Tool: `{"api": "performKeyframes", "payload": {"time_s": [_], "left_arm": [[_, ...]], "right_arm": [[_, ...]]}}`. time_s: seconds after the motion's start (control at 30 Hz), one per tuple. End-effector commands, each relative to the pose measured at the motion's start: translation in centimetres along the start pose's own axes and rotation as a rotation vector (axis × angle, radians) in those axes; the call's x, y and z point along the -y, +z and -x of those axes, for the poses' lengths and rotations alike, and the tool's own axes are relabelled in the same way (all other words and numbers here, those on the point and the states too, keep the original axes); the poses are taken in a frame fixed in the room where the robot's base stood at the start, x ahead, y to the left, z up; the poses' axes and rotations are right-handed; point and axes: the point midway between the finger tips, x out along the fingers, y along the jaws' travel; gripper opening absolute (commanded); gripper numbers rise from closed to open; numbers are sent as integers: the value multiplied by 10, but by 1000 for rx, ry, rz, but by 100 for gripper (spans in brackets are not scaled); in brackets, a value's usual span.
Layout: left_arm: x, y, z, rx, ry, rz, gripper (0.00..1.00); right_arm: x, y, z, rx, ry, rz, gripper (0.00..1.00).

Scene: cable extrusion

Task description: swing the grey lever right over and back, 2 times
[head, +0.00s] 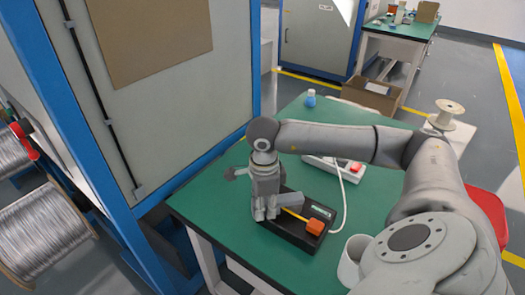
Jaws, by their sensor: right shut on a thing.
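My right gripper (265,213) points down at the left end of the box, shut on what seems to be the grey lever; the fingers hide the grip point. My left gripper is not in view.
A small blue bottle (310,98) is at the table's far edge. A white cup-like thing (352,262) is at the near right. A blue-framed cabinet (150,100) rises at the left.

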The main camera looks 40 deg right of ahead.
Motion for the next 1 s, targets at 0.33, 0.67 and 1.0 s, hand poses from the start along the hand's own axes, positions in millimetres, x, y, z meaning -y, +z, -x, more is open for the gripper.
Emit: {"api": "performKeyframes", "payload": {"time_s": [0.33,0.67,1.0], "left_arm": [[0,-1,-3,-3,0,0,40],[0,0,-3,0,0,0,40],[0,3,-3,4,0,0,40]], "right_arm": [[-2,0,1,3,-2,35,0],[-2,1,1,3,-2,33,37],[-2,0,0,1,-1,33,48]]}}
